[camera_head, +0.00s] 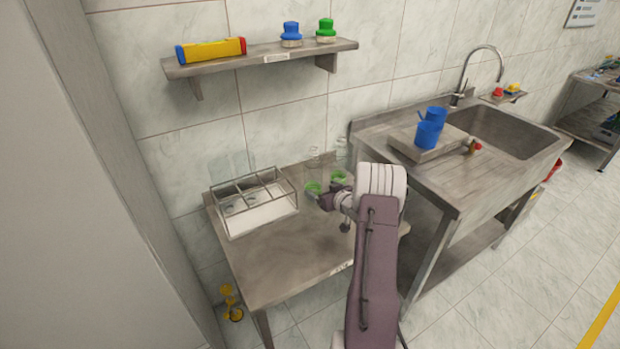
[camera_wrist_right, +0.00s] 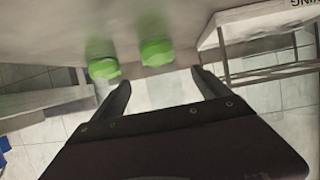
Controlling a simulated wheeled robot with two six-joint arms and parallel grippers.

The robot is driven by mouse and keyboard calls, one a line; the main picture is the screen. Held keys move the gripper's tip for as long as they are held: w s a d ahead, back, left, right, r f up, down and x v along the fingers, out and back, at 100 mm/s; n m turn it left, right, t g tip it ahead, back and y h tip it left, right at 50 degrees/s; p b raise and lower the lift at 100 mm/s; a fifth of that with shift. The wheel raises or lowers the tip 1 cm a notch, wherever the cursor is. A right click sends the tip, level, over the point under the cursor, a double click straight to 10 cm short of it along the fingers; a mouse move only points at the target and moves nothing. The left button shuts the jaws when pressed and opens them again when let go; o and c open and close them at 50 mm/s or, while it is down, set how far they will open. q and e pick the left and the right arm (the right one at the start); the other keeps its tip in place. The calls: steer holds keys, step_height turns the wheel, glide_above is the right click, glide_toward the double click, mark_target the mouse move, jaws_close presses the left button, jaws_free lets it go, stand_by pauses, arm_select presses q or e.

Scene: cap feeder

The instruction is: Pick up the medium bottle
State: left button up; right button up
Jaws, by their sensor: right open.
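Two clear bottles with green parts stand towards the back of the steel table (camera_head: 290,250). In the head view the left bottle shows its green part (camera_head: 313,187), and the right bottle shows its green part (camera_head: 338,176). In the wrist view both green parts (camera_wrist_right: 104,68) (camera_wrist_right: 157,52) appear beyond my fingertips, and the clear bodies are blurred. I cannot tell which one is the medium bottle. My right gripper (camera_head: 322,195) is open and empty, close in front of the bottles; its fingers show in the wrist view (camera_wrist_right: 161,80). My left gripper is out of view.
A wire rack (camera_head: 262,210) stands left of the bottles on the table. A shelf (camera_head: 260,57) with blue and green capped items hangs above. To the right is a sink counter (camera_head: 430,180) with blue cups (camera_head: 429,130). The table's front is clear.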

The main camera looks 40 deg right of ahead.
mark_target(317, 186)
steer(key=shift+w+a+f, duration=0.1)
steer(key=shift+w+f, duration=0.05)
steer(key=shift+w, duration=0.35)
steer(key=x, duration=0.5)
steer(key=shift+s, duration=0.1)
steer(key=shift+c, duration=0.4)
steer(key=c, duration=1.5)
